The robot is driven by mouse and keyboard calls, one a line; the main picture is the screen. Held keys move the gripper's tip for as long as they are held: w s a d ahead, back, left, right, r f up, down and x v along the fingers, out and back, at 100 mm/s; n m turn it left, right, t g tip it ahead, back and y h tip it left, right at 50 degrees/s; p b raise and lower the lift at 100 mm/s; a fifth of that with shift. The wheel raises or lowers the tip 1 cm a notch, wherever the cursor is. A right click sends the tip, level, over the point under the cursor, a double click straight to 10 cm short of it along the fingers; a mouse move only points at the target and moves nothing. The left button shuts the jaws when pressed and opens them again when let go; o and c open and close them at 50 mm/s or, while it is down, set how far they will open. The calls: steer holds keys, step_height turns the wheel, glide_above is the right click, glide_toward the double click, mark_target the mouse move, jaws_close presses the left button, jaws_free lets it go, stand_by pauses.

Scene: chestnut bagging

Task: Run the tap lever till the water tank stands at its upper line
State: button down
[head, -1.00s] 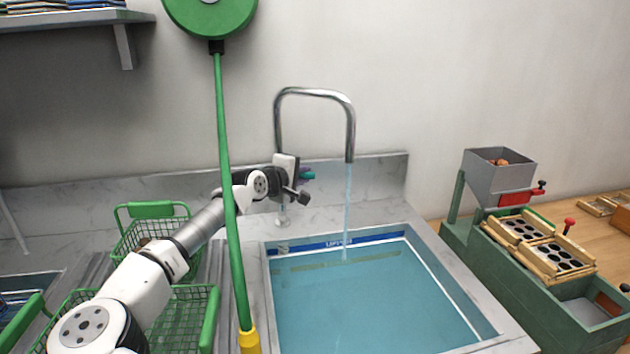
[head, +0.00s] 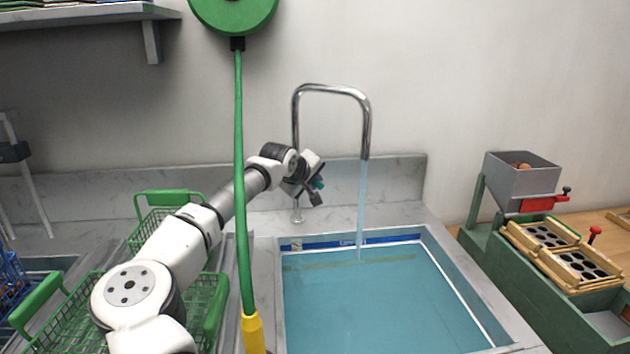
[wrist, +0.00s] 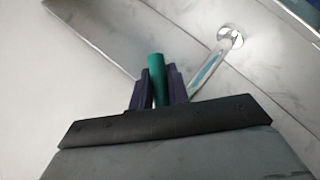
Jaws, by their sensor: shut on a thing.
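The tap (head: 332,90) is a chrome spout over the water tank (head: 422,236), and a stream of water (head: 362,205) falls into it. The teal tap lever (head: 318,183) sits low beside the spout's base. My gripper (head: 314,190) is shut on it; the wrist view shows the lever (wrist: 157,80) between both dark fingers. The lever's root is hidden by my gripper in the head view. The tank water (head: 370,300) is blue-green and reaches the lower part of the blue marked band (head: 320,244) on the back wall, partly covering its lettering.
A green hose (head: 240,180) hangs in front of my arm. Green wire baskets (head: 165,200) stand left of the tank. A green machine with a grey hopper (head: 522,180) and wooden trays (head: 545,235) stands at the right.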

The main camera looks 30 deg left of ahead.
steer(key=shift+f, duration=0.15)
stand_by(0.4)
steer(key=c, duration=1.3)
jaws_free()
steer(key=shift+c, duration=0.2)
steer(key=b+v, duration=0.2)
steer(key=v, duration=1.2)
steer(key=shift+w+b, duration=0.2)
steer(key=shift+b, duration=0.2)
steer(key=shift+d, duration=0.15)
